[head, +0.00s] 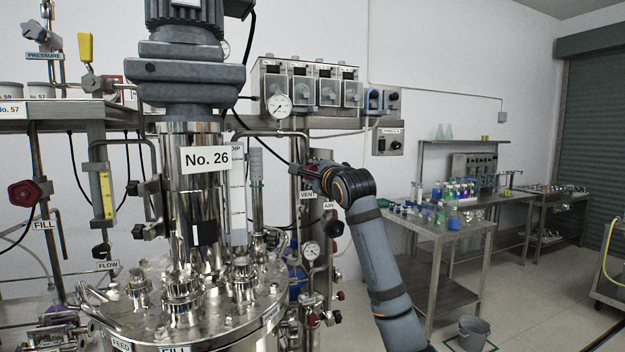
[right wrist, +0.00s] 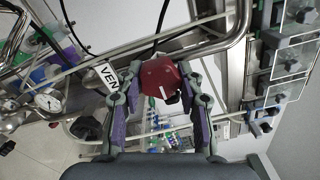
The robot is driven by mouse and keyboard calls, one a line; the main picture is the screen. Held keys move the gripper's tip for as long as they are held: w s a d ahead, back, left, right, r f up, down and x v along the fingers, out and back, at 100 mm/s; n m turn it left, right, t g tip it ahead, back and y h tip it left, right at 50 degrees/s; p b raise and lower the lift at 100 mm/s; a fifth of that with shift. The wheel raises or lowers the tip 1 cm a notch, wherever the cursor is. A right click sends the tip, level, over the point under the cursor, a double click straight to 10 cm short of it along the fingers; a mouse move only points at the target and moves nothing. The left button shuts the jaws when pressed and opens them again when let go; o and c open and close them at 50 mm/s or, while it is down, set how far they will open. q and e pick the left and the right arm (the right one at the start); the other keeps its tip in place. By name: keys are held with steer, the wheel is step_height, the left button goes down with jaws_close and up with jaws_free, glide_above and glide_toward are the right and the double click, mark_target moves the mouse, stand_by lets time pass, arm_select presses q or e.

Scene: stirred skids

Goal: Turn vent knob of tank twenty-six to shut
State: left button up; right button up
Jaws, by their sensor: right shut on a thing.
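Tank twenty-six (head: 222,318) is the steel vessel in the head view, with a "No. 26" sign (head: 206,159) on its column. A VENT label (head: 307,195) hangs to its right, and part of it also shows in the right wrist view (right wrist: 108,75). The red vent knob (right wrist: 163,82) sits between the fingertips of my right gripper (right wrist: 164,88), which is shut on it. In the head view my right gripper (head: 314,172) reaches the pipework above the VENT label, and its wrist hides most of the knob. The knob has a pale mark on its face. My left gripper is out of view.
A pressure gauge (head: 279,105) and pipes stand close around my right gripper. Another red knob (head: 24,194) by a FILL label is at the left. A bench with bottles (head: 440,237) stands at the right, with a bucket (head: 474,332) on the floor.

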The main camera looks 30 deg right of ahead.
stand_by(0.5)
steer(key=o, duration=1.2)
steer(key=shift+v, duration=6.05)
steer(key=shift+d, duration=0.1)
steer(key=shift+f, duration=0.1)
